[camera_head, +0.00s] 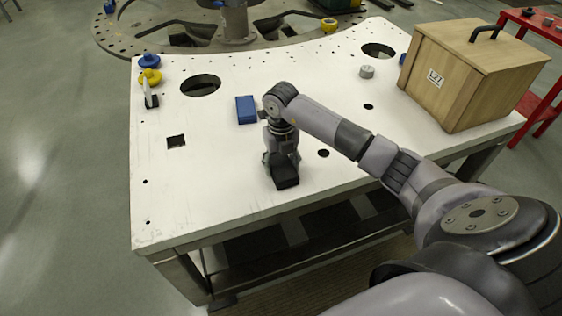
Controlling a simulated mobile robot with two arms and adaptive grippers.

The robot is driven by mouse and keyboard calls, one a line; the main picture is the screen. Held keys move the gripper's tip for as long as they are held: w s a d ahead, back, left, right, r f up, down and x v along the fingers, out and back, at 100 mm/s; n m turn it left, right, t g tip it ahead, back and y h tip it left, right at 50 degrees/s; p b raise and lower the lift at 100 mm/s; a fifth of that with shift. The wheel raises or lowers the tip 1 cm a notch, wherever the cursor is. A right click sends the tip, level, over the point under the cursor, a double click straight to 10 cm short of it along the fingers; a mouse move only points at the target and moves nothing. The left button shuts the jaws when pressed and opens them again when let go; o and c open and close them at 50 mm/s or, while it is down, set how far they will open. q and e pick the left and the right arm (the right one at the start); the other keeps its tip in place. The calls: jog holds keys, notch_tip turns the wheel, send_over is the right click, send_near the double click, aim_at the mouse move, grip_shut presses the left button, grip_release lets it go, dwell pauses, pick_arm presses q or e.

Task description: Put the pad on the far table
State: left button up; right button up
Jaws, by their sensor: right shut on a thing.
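My right gripper (281,160) points down over the near part of the white table. It is shut on a small black block (286,179), likely the pad. The block is at or just above the white table top; I cannot tell if it touches. The gripper hides part of it. A red table (543,98) stands at the far right edge, partly hidden behind a wooden crate. A large round metal plate (120,38) with holes is behind the white table. My left gripper is out of view.
The white table (205,190) has several cut-out holes. On it are a blue box (246,109), a grey cylinder (367,71), blue and yellow parts (149,76) at the back left and the wooden crate (470,75) at the right. Its front left is clear.

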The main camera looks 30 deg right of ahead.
aim_at(281, 164)
jog(key=shift+f, duration=0.15)
jog(key=o, duration=1.1)
jog(key=shift+r, duration=0.25)
jog(key=shift+w+r, duration=0.1)
jog(key=shift+r, duration=0.15)
notch_tip(281, 164, up, 12)
jog(key=b, duration=0.3)
jog(key=shift+f+b, duration=0.25)
jog(key=shift+b, duration=0.1)
